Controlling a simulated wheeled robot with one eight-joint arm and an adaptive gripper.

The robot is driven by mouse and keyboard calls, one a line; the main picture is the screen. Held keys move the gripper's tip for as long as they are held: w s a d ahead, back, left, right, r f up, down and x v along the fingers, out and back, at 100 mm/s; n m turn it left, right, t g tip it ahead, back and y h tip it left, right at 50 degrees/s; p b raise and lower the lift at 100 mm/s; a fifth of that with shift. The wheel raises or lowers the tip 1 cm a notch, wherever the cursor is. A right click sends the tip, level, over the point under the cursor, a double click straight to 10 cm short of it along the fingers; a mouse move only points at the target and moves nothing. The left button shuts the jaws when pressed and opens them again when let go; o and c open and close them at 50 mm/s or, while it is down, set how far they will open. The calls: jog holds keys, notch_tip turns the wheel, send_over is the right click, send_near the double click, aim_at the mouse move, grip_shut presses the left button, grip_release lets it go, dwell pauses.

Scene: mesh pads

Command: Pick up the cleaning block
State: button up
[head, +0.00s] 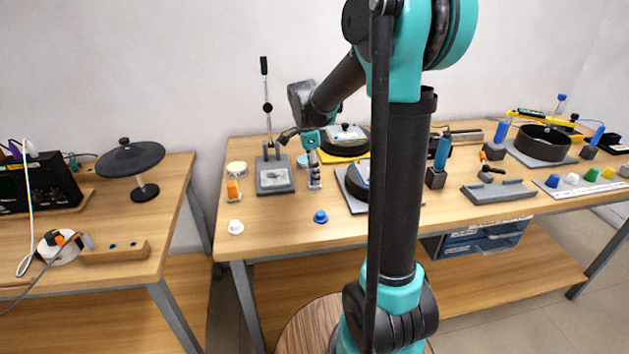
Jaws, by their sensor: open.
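I cannot tell for sure which thing is the cleaning block. A likely match is a dark grey block with an upright blue handle (436,178), standing on the table right of my arm. Similar blue-handled blocks stand farther right, one by the black pan (494,153) and one near the table's right end (588,152). My gripper (315,181) hangs from the arm's wrist over the left part of the table, between the grey lever stand and the round black dish. It is small in view and open. My arm hides part of the middle of the table.
A grey lever stand (274,180) is just left of my gripper. A round black dish (357,180) on a grey pad is to its right. A blue knob (320,217) and a white knob (235,227) lie nearer the front edge. A grey tray (499,192) sits right.

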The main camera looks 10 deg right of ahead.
jog(key=shift+f, duration=0.5)
grip_shut()
jog(key=shift+r, duration=0.15)
notch_tip(320, 180, up, 20)
dwell(0.5)
